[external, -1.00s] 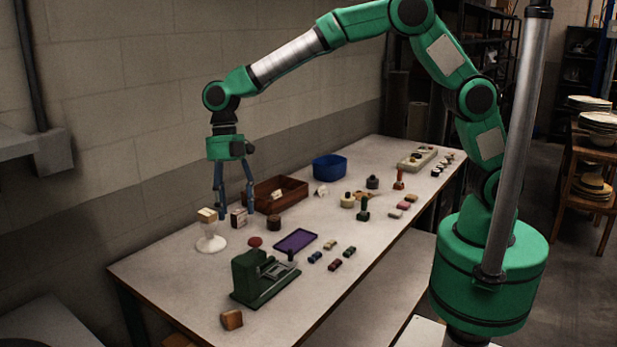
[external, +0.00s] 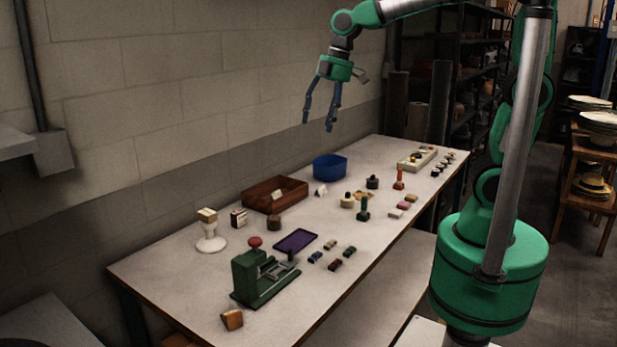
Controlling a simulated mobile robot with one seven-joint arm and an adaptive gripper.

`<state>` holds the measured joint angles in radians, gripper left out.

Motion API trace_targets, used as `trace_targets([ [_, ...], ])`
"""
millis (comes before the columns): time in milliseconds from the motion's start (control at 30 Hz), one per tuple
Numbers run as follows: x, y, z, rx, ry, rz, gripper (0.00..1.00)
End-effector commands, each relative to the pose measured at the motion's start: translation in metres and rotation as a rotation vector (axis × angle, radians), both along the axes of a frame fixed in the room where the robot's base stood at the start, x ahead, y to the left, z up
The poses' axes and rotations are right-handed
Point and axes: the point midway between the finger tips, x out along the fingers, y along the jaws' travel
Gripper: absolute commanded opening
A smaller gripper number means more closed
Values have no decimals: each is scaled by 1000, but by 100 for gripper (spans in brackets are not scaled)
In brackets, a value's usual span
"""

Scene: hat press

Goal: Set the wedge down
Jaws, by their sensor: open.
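My gripper (external: 318,125) is open and empty, fingers pointing down, raised high above the back of the table. No block touches it. I cannot tell for certain which piece is the wedge. A small dark and pale block (external: 238,219) stands on the table between the white stand and the wooden tray. A pale-topped block (external: 207,214) rests on top of the round white stand (external: 211,243). A brown wooden block (external: 232,320) lies at the near left edge. A small white piece (external: 321,190) stands near the blue bin.
The table (external: 190,295) also holds a wooden tray (external: 262,194), a blue bin (external: 329,167), a green press (external: 262,277), a purple tray (external: 296,241), several stamps and several small coloured blocks. A grey wall runs behind the table. The air around my gripper is clear.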

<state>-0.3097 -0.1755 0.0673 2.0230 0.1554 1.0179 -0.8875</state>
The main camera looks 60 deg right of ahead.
Motion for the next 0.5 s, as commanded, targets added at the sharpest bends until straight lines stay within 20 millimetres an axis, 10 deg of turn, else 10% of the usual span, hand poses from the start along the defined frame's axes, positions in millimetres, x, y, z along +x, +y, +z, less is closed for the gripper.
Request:
trace_targets([
  [500,-102,-126,15,82,-96,-626,63],
])
